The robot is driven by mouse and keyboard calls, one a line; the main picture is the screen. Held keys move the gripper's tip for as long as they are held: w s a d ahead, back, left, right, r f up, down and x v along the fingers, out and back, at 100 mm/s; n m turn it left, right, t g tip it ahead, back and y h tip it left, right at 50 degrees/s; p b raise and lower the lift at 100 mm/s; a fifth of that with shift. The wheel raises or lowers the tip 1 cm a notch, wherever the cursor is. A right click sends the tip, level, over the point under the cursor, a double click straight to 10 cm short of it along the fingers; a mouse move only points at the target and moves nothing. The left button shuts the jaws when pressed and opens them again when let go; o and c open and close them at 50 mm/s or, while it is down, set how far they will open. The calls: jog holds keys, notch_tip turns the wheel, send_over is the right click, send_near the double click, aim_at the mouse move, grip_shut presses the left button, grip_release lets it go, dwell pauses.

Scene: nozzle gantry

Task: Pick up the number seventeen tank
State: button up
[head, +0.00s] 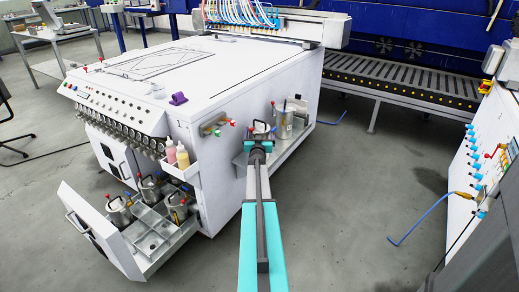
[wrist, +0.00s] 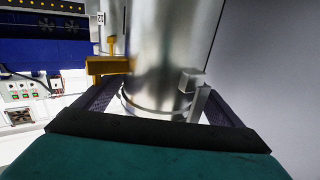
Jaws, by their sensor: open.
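A shiny metal tank (wrist: 170,50) fills the middle of the wrist view, upright, with a band and a small bracket near its lower end. My gripper (wrist: 165,100) is open, its dark fingers on either side of the tank; I cannot tell whether they touch it. In the head view my gripper (head: 260,142) is at the side shelf of the white machine, hiding most of the tank there. Another metal tank (head: 284,122) stands just right of it on the shelf. A small white tag (wrist: 101,18) shows beside the tank, its number too small to read surely.
The white machine (head: 225,85) stands close behind the shelf (head: 297,142). An open drawer (head: 160,240) at lower left holds several tanks. Bottles (head: 176,155) sit in a side holder. A yellow part (wrist: 108,65) is left of the tank. Grey floor (head: 350,180) is free to the right.

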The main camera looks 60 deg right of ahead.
jog(key=c, duration=2.1)
jog(key=shift+r, duration=0.25)
jog(key=shift+c, duration=0.4)
jog(key=shift+r, duration=0.1)
